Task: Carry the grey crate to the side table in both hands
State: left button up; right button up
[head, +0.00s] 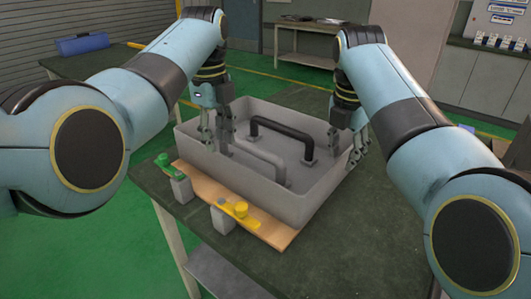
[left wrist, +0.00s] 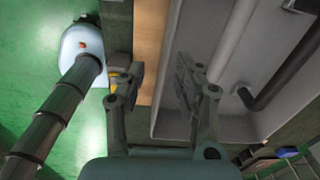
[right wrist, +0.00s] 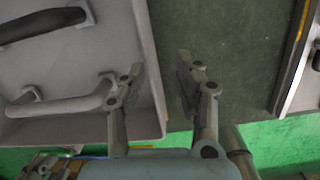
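The grey crate (head: 245,187) stands on the dark green worktable (head: 345,215) and holds a black handle (head: 283,133) and a grey handle (head: 262,160). My left gripper (head: 217,142) is open at the crate's left wall. In the left wrist view its fingers (left wrist: 158,88) are apart, with the crate's wall (left wrist: 163,100) between them. My right gripper (head: 346,155) is open at the right wall. In the right wrist view its fingers (right wrist: 158,88) are on either side of the crate's wall (right wrist: 148,75). Contact with the walls cannot be told.
A wooden board (head: 275,234) with green (head: 165,163) and yellow (head: 240,209) clamp parts lies along the crate's near side. A low table (head: 305,60) stands at the back; another, at back left, bears a blue box (head: 82,43). Green floor lies between.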

aim_at(228, 186)
pick_arm(q)
jog(key=shift+w+d+r+m+b, duration=0.3)
jog(key=shift+w+d+m+b, duration=0.1)
jog(key=shift+m+b, duration=0.2)
pick_arm(e)
jog(key=shift+w+a+r+n, duration=0.2)
jog(key=shift+w+a+n, duration=0.35)
jog(key=shift+n, duration=0.15)
pick_arm(q)
jog(key=shift+r, duration=0.1)
pick_arm(e)
jog(key=shift+r, duration=0.1)
jog(key=shift+w, duration=0.1)
